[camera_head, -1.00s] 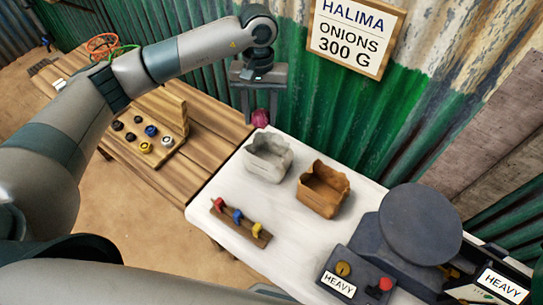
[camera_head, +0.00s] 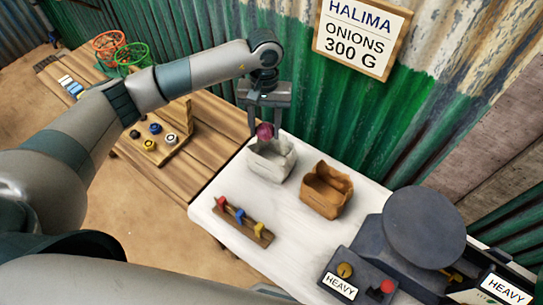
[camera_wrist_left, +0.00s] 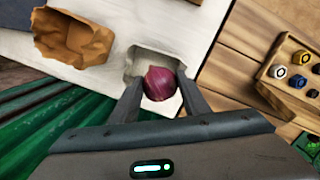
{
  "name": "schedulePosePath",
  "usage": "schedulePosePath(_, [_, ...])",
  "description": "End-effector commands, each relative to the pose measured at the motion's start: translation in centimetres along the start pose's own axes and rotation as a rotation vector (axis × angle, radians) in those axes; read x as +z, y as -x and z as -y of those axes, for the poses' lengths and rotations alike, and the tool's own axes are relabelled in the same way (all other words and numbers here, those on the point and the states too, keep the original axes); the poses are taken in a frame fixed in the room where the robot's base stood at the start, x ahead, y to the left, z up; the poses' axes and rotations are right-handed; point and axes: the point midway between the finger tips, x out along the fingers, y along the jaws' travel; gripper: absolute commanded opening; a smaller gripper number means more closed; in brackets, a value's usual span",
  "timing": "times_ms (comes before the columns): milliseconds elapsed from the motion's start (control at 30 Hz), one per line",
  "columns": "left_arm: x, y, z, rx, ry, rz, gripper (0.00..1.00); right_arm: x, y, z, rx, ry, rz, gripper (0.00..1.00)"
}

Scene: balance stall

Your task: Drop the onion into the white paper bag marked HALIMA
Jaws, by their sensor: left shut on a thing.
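A purple-red onion (camera_head: 265,131) is held between the fingers of my left gripper (camera_head: 266,128). The onion also shows in the left wrist view (camera_wrist_left: 159,83), between both fingertips. The white paper bag (camera_head: 271,165) stands open on the white table. The onion is above the back rim of the bag in the head view, and overlaps the bag's opening in the left wrist view. The bag also shows in the wrist view (camera_wrist_left: 140,58), partly hidden by the gripper and onion. I see no name on the bag. My right gripper is not in view.
A brown paper bag (camera_head: 325,190) stands open right of the white bag. A dark scale (camera_head: 424,228) and a HEAVY-labelled box (camera_head: 341,285) are at the right. A peg rack (camera_head: 245,222) lies in front. A HALIMA sign (camera_head: 361,34) hangs on the green wall.

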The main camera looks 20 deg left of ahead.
Motion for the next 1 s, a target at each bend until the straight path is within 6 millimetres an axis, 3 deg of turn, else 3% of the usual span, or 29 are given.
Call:
schedulePosePath(367, [0.0,-0.3,0.0,0.001,-0.001,0.000,0.19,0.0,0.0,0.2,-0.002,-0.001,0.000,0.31])
schedulePosePath(400, [0.0,-0.3,0.0,0.001,-0.001,0.000,0.51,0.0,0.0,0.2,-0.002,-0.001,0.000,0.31])
schedulePosePath(467, [0.0,-0.3,0.0,0.001,-0.001,0.000,0.64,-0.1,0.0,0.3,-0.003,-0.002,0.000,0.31])
schedulePosePath(800, [-0.1,-0.2,0.0,0.001,-0.001,0.000,0.64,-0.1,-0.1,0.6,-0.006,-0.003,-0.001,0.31])
schedulePosePath(1000, [-0.1,0.8,-0.1,0.002,0.000,-0.003,0.64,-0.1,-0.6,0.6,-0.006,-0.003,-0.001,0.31])
